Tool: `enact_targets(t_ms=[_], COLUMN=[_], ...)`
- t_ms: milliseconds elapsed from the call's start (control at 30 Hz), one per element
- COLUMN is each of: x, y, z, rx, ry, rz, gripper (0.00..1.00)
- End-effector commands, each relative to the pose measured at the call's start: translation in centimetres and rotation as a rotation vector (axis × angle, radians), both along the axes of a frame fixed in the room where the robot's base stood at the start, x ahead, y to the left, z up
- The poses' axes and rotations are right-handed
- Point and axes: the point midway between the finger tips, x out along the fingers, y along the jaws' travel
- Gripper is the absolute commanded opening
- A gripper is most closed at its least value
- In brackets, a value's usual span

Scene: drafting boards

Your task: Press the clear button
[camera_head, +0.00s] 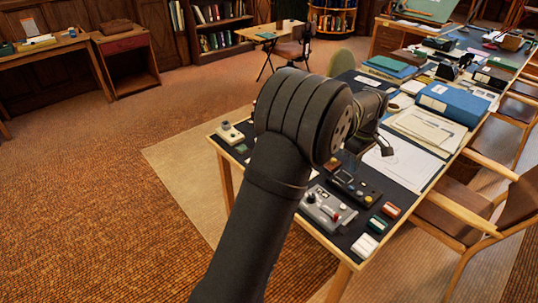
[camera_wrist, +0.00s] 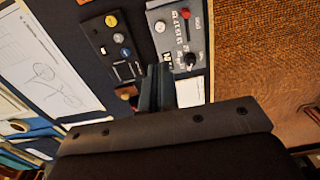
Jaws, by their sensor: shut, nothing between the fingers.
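In the wrist view, a dark control panel (camera_wrist: 113,45) has a yellow button (camera_wrist: 111,20), a pale button (camera_wrist: 118,37) and a blue button (camera_wrist: 126,52) in a row. Beside it is a grey control box (camera_wrist: 180,32) with a white button (camera_wrist: 160,26), a red knob and a black knob. The dark panel (camera_head: 355,187) and grey box (camera_head: 327,208) also show in the head view. I cannot read which button is marked clear. My gripper (camera_wrist: 156,70) is shut and empty, its fingertips appearing near the gap between the two units. Contact cannot be told.
The units stand on a dark-topped table with papers (camera_head: 403,160), a blue box file (camera_head: 452,103) and small coloured boxes (camera_head: 377,224) nearby. A wooden chair (camera_head: 470,208) stands at the right edge. A small white device (camera_head: 230,133) sits at the table's left corner.

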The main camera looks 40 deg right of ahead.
Motion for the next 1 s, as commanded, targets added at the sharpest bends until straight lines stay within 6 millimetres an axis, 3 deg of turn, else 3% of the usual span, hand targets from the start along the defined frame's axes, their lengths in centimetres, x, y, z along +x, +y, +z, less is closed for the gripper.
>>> enact_targets(t_ms=[167, 333, 667, 1000], x=[0.2, 0.9, 1.4, -0.6], y=[0.3, 1.1, 1.7, 0.8], z=[-0.7, -2.7, -5.6, -6.9], rx=[0.010, 0.042, 0.110, 0.147], ry=[-0.046, -0.202, -0.575, -0.801], rz=[-0.037, -0.177, -0.643, -1.068], gripper=[0.00, 0.00, 0.00, 0.00])
